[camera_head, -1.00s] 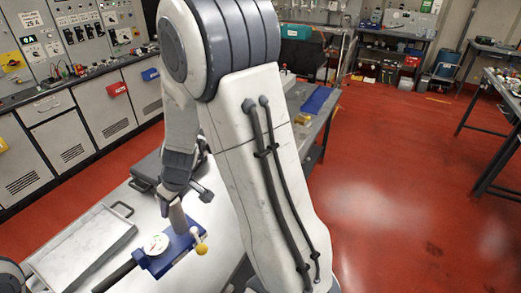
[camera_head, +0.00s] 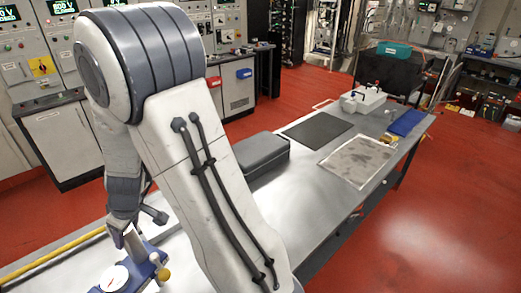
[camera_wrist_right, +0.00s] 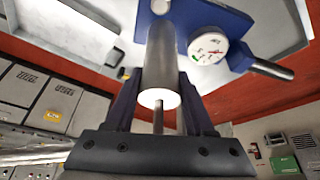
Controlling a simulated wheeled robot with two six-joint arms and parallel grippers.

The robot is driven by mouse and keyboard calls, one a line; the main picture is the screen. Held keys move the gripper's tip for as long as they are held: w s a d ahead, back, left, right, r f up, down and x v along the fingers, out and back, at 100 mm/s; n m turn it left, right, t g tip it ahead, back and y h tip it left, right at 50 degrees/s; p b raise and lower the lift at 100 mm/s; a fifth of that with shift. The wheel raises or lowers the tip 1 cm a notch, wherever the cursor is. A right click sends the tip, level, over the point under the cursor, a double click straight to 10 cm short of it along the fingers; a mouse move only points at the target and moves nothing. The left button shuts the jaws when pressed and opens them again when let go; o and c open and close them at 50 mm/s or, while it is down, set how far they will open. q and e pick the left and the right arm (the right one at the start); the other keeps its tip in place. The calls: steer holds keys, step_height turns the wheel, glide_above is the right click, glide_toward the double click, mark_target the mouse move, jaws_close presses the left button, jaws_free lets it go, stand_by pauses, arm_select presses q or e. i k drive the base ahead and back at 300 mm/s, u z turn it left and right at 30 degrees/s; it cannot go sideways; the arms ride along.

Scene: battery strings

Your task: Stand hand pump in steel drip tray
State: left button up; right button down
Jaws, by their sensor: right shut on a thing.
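The hand pump (camera_head: 138,268) has a blue base, a round white gauge and a yellow knob. It shows at the lower left of the head view, partly cut off by the frame. My right gripper (camera_head: 124,226) is shut on its steel cylinder, which stands between the fingers in the right wrist view (camera_wrist_right: 158,60). I cannot tell whether the base touches anything below. My left gripper is out of view.
A long steel bench (camera_head: 305,205) runs to the upper right. A yellow rail (camera_head: 50,260) crosses the lower left.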

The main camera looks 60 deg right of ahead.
mark_target(357, 160)
steer(key=u, duration=1.85)
steer(key=k, duration=2.7)
steer(key=z, duration=2.45)
steer(key=i, duration=0.7)
steer(key=z, duration=0.05)
